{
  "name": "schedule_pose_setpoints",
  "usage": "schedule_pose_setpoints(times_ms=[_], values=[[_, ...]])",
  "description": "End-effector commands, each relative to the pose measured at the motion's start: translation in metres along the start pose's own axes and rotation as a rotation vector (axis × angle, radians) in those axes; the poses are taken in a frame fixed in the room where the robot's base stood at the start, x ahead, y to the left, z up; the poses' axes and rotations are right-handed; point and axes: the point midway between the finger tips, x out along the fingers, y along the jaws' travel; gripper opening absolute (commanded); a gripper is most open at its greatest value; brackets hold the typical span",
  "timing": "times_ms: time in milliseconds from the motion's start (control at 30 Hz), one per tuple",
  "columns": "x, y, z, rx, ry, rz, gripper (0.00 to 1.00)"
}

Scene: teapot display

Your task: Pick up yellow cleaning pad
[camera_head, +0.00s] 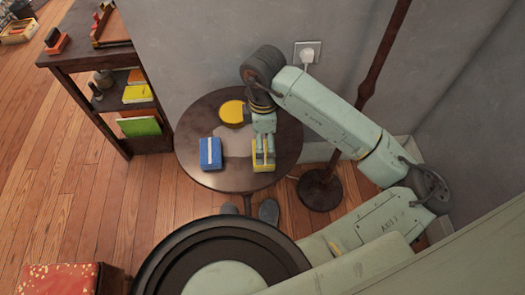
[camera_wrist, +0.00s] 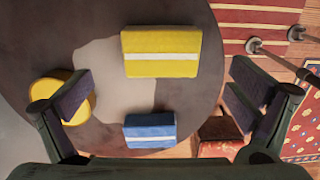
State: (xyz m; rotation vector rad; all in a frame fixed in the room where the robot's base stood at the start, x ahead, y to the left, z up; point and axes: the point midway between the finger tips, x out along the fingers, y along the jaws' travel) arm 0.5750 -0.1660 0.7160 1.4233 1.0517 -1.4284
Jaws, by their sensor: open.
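The yellow cleaning pad (camera_wrist: 160,67) is a block with a white stripe across it, lying on the round dark table (camera_head: 190,128). In the wrist view it sits at upper middle, ahead of the space between my fingers. My gripper (camera_wrist: 160,82) is open and empty, its fingers wide apart at left and right. In the head view my gripper (camera_head: 263,146) is over the yellow pad (camera_head: 259,168) and partly hides it. The exact height gap is hard to tell. A blue pad (camera_head: 210,153) with a white stripe lies to the left; it also shows in the wrist view (camera_wrist: 150,124).
A round yellow object (camera_head: 232,113) is near the table's back; my left finger partly covers it in the wrist view (camera_wrist: 48,90). A floor stand (camera_head: 320,188) is right of the table. A shelf (camera_head: 118,100) stands to the left, a wall behind.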

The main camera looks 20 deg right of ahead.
Motion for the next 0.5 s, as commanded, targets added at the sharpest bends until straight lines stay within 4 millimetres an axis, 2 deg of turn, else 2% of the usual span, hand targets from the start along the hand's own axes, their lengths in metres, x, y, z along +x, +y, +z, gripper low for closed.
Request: schedule_pose_setpoints(times_ms=[267,500], values=[[0.022,-0.002,-0.001,-0.001,0.005,-0.002,1.00],[0.057,-0.003,0.000,-0.002,0.004,-0.001,1.00]])
